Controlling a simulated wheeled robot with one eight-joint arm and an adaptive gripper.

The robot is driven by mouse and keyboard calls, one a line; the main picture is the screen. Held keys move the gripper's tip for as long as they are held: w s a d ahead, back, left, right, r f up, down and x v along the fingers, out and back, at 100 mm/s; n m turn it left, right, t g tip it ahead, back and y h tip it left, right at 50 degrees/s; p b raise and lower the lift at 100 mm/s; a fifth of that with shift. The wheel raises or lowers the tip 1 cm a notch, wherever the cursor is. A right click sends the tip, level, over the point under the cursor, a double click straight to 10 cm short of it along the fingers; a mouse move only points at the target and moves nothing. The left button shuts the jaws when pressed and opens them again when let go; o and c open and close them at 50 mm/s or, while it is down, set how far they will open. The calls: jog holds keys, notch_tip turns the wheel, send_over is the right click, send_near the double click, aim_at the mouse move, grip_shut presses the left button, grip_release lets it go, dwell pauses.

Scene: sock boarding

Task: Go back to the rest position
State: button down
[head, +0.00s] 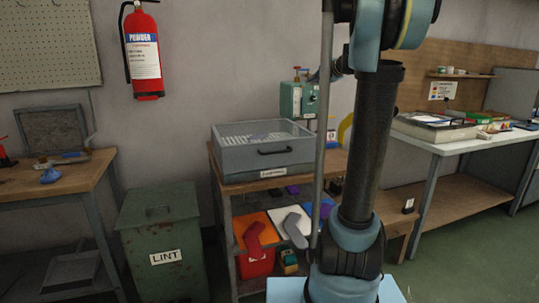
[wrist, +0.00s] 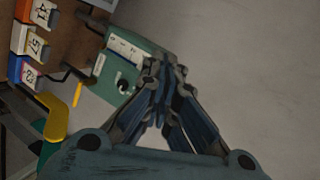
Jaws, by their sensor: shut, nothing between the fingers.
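My gripper (wrist: 160,85) shows in the wrist view with its fingers drawn together and nothing between them. It is up in the air, with the grey wall and a green box with a dial (wrist: 123,70) behind it. In the head view my arm stands upright right of centre, and my gripper cannot be made out there. A red sock (head: 254,239) and a grey sock (head: 294,230) lie on the lower level of the middle bench.
A grey drawer box (head: 240,157) sits on the middle bench. A green LINT bin (head: 158,236) stands left of it. A white table (head: 445,145) with trays stands at right. A fire extinguisher (head: 142,55) hangs on the wall. Some floor at right is clear.

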jog(key=s+a+f+n+g+h, duration=0.1)
jog(key=s+a+f+n+g, duration=0.2)
jog(key=s+f, duration=0.75)
jog(key=s+a+f+n+g+h, duration=0.1)
jog(key=s+a+f+n+g, duration=0.15)
jog(key=s+f, duration=0.8)
jog(key=s+d+f+n+g+h, duration=0.2)
jog(key=s+f, duration=0.6)
jog(key=s, duration=0.5)
jog(key=s+d+f+n+g+h, duration=0.2)
jog(key=s+d+f, duration=0.1)
jog(key=s+f, duration=0.6)
jog(key=s, duration=0.4)
jog(key=shift+d+f+h, duration=0.25)
jog(key=shift+d+h, duration=0.15)
jog(key=shift+n, duration=0.25)
